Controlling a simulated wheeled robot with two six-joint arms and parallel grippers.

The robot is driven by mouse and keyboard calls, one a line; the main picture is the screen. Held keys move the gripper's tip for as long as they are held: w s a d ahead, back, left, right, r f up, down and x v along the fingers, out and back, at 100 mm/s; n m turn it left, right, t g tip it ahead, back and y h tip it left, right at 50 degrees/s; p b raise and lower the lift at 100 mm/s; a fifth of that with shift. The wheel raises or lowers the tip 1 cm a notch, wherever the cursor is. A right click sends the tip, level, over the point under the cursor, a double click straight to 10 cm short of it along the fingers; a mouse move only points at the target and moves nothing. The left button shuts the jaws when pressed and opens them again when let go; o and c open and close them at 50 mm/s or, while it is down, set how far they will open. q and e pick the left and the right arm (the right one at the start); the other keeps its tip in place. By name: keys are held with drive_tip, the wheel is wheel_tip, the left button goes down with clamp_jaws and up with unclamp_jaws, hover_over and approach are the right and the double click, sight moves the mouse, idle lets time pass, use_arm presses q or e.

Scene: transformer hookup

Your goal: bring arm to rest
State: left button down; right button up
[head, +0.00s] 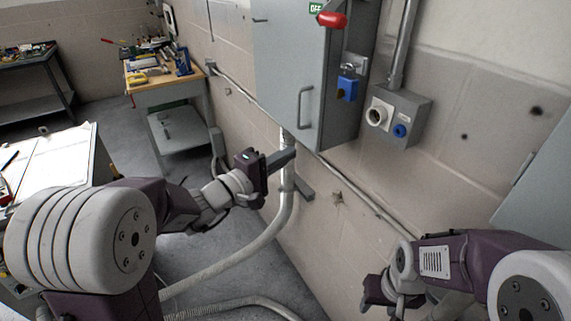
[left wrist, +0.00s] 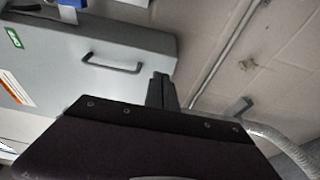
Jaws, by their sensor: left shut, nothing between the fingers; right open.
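My left gripper (head: 283,158) is extended in front of the wall, just below the lower edge of the grey cabinet (head: 285,75). Its fingers are shut and empty. In the left wrist view the closed fingers (left wrist: 162,92) point up, beside the cabinet's bottom corner in the picture, and the cabinet handle (left wrist: 113,68) lies to their left. I cannot tell whether they touch the cabinet. My right gripper (head: 376,290) is low at the bottom right, folded near its own arm. It is open, its fingers are mostly hidden, and I see nothing held.
A red lever (head: 332,19) and a blue padlock (head: 348,88) are on the cabinet's side. A grey socket box (head: 404,115) is on the wall. A curved conduit (head: 287,205) runs below. A workbench (head: 163,82) stands behind, and a white-topped table (head: 50,155) is at left.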

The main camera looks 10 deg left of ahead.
use_arm(q)
drive_tip(key=s+d+f+m+g+h, duration=0.2)
drive_tip(key=s+d+f+m+g, duration=0.35)
drive_tip(key=s, duration=0.25)
drive_tip(key=s+f+m+g+y+p, duration=0.1)
drive_tip(key=s+f+m+g+y, duration=0.25)
drive_tip(key=s+f+g, duration=0.55)
drive_tip(key=s+a+f+m+y, duration=0.2)
drive_tip(key=s+a+f+y, duration=0.45)
drive_tip(key=a+f, duration=0.2)
drive_tip(key=w+a+f+t+y, duration=0.1)
drive_tip(key=a+y, duration=0.1)
drive_tip(key=a, duration=0.6)
drive_tip(key=shift+w+a+f+n+y, duration=0.3)
drive_tip(key=shift+w+a+y, duration=0.05)
drive_tip(key=shift+y, duration=0.05)
drive_tip(key=shift+t, duration=0.25)
